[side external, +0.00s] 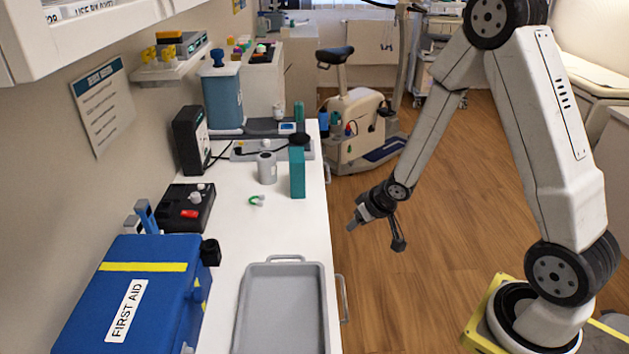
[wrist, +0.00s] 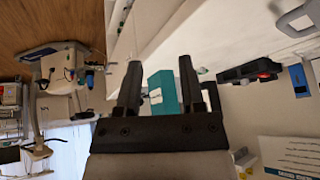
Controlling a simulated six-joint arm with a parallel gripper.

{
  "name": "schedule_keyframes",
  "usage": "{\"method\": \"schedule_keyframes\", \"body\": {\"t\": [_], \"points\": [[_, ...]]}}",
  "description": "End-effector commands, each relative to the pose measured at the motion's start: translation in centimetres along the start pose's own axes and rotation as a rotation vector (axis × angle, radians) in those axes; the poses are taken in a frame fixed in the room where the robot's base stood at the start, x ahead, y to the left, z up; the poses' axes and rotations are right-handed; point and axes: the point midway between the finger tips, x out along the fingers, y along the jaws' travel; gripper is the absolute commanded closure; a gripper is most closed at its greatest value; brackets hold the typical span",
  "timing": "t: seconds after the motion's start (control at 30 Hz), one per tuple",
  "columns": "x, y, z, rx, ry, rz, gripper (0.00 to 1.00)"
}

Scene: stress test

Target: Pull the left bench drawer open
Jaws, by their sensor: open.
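The white bench has its front along its right edge in the side view. A near bar handle (side external: 344,298) stands out from that front beside the tray, and a far handle (side external: 327,172) sits farther back. The drawer fronts are mostly hidden from this angle, and both look shut. I cannot tell for sure which handle belongs to the left drawer. My gripper (side external: 353,225) is open and empty, in the air off the bench front, between the two handles in the picture and touching neither. The wrist view shows its two fingers (wrist: 160,68) spread, with nothing gripped.
On the bench are a grey tray (side external: 249,320), a blue first aid case (side external: 100,318), a teal box (side external: 297,174) and a grey cup (side external: 267,169). The teal box also shows in the wrist view (wrist: 163,90). An exercise bike (side external: 353,115) stands behind. Floor before the bench is clear.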

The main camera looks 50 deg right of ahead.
Motion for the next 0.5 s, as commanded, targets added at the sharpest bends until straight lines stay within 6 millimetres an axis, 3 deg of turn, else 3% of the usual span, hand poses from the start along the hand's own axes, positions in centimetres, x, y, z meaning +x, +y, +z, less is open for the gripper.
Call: {"method": "schedule_keyframes", "body": {"t": [0.27, 0.5], "points": [[5.0, 1.9, 1.2, 0.110, 0.063, -0.143, 0.50], [8.3, 2.6, 3.6, 0.234, 0.091, -0.319, 0.50]]}}
